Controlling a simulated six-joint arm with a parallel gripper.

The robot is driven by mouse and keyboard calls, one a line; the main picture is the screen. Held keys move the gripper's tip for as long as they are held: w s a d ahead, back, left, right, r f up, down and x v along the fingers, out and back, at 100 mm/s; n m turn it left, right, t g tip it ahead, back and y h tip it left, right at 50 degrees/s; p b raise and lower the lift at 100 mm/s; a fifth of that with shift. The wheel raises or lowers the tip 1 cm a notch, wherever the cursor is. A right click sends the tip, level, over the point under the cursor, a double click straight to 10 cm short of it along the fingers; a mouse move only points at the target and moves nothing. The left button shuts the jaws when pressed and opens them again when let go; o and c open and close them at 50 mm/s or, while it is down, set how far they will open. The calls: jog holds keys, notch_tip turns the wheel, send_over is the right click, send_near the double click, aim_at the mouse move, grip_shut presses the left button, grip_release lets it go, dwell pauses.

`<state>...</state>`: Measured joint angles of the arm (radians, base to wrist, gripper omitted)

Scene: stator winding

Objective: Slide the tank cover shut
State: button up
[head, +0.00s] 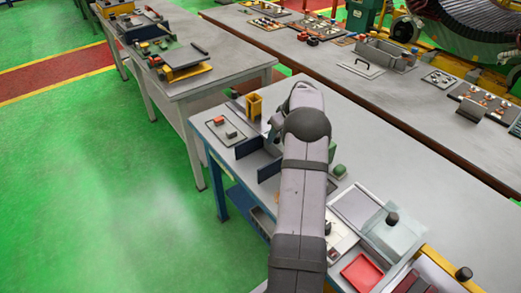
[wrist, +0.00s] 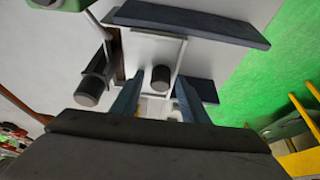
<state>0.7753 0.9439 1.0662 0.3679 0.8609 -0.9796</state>
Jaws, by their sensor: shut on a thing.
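In the wrist view the two blue fingers of my gripper (wrist: 159,92) stand on either side of a dark round knob (wrist: 160,76). The gripper is shut on this knob; the exact contact is hard to see. The knob sits on a pale panel (wrist: 150,48), which appears to be the tank cover. Dark blue plates (wrist: 195,22) flank the panel. In the head view my arm hides the gripper and the knob, and dark blue plates (head: 249,147) show just left of the arm.
A second dark cylinder (wrist: 88,92) is left of the fingers in the wrist view. In the head view, a yellow block (head: 254,105) and a tray (head: 216,139) with small parts lie at left.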

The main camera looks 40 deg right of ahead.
jog(key=shift+s+d+f, duration=0.2)
jog(key=shift+s+f, duration=0.1)
jog(key=shift+f, duration=0.35)
jog(key=o, duration=0.4)
jog(key=shift+c, duration=0.2)
jog(key=shift+r, duration=0.15)
jog(key=shift+w+d+r+p, duration=0.2)
jog(key=shift+r+p, duration=0.55)
jog(key=shift+p, duration=0.05)
jog(key=shift+w+r+p, duration=0.1)
jog(key=shift+r+p, duration=1.1)
jog(key=shift+r, duration=1.15)
